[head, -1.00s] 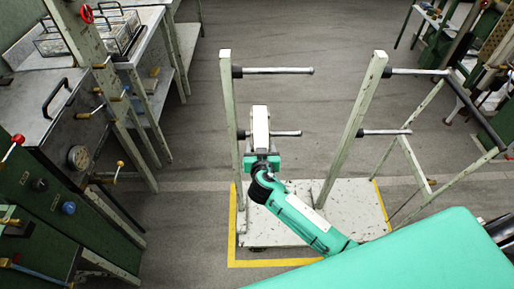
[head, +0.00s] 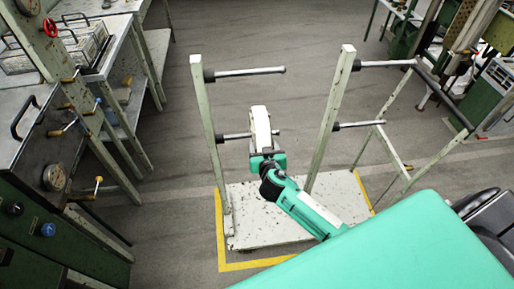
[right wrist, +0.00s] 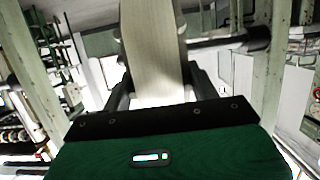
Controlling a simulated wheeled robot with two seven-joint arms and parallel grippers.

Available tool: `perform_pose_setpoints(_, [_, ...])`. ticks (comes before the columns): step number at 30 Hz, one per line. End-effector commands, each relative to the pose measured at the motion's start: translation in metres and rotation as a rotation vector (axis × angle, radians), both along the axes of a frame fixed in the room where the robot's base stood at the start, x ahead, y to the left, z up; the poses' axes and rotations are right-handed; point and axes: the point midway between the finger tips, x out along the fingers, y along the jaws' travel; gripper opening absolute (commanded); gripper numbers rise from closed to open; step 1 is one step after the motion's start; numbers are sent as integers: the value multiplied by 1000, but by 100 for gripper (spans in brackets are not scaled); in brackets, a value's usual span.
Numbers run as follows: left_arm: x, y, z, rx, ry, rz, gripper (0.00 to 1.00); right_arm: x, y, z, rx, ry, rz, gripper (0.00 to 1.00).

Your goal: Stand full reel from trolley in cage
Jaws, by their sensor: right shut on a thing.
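The trolley has a pale, scuffed base (head: 262,228), two upright posts and several grey pegs. My right gripper (head: 266,154) is shut on the full reel (head: 260,122), which shows as a narrow off-white band seen edge-on. The reel stands upright at the lower left peg (head: 235,136), near the peg's free end. The peg shows on both sides of it. In the right wrist view the reel (right wrist: 154,42) rises between the two dark fingers (right wrist: 158,88), with a rod and black collar to its right. I cannot make out the cage. My left gripper is out of view.
A yellow floor line (head: 222,245) edges the trolley base. A green cabinet (head: 60,225) with a gauge and knobs stands at the left. Benches (head: 115,45) stand behind it. A green machine (head: 485,100) is at the far right. Grey floor behind the trolley is clear.

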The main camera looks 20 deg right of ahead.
Motion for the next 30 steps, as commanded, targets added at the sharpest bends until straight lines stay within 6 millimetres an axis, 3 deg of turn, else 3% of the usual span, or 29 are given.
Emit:
perform_pose_setpoints(15, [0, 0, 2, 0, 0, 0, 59, -11, -40, 1, -1, -2, -1, 33])
perform_pose_setpoints(30, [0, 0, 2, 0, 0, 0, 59, -13, -47, 1, -1, -3, 0, 33])
